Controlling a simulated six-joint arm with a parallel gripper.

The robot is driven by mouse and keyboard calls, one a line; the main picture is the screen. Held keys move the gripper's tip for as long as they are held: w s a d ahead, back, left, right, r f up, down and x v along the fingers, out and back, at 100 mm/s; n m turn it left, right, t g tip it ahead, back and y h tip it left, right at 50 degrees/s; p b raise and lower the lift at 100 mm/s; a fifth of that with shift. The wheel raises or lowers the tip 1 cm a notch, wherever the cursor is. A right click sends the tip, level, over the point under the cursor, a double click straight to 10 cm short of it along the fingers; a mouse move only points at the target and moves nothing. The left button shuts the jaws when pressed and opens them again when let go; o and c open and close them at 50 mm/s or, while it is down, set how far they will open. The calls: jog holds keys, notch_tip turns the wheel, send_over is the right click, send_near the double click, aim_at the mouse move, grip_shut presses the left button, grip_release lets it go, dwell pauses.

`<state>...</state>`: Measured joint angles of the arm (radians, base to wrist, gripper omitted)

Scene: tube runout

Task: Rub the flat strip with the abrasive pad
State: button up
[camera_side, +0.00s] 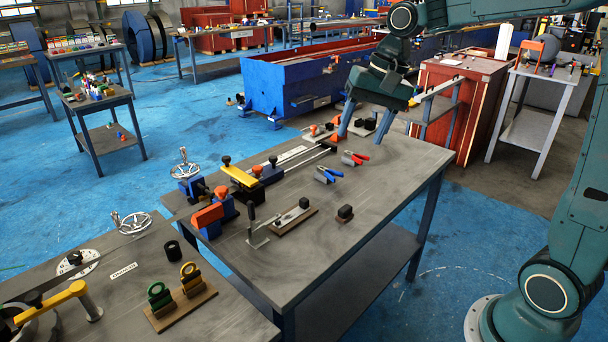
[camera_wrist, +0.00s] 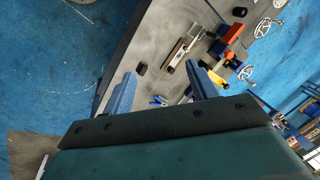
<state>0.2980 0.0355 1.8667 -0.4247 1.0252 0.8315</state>
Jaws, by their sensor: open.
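A flat light strip (camera_side: 292,217) lies on a brown wooden board near the front of the workbench, with a dark block at one end; it also shows in the wrist view (camera_wrist: 181,48). A small dark block (camera_side: 345,213), which looks like the abrasive pad, sits on the bench to the right of the board; it also shows in the wrist view (camera_wrist: 141,68). My gripper (camera_side: 362,138) is open and empty, with blue fingers apart, above the far part of the bench. In the wrist view my gripper (camera_wrist: 160,69) is clear of both things.
Blue-handled pliers (camera_side: 328,175) and red-handled pliers (camera_side: 354,158) lie between my gripper and the dark block. A blue vise-like fixture with a yellow bar (camera_side: 239,171) and an orange block (camera_side: 208,215) stand left of the strip. The bench's right front is clear.

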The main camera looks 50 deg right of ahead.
jog(key=w+d+f+m+g+y, duration=0.1)
jog(key=w+d+f+m+g, duration=0.1)
jog(key=w+d+f+m, duration=0.5)
jog(key=m+y, duration=0.2)
jog(key=m, duration=0.1)
send_near(345, 207)
jog(key=v, duration=0.3)
jog(key=shift+w+r+g, duration=0.25)
jog(key=shift+w+g, duration=0.05)
jog(key=shift+w, duration=0.1)
jog(key=shift+x, duration=4.3)
jog(key=shift+x, duration=2.6)
jog(key=shift+s, duration=0.15)
jog(key=c, duration=1.1)
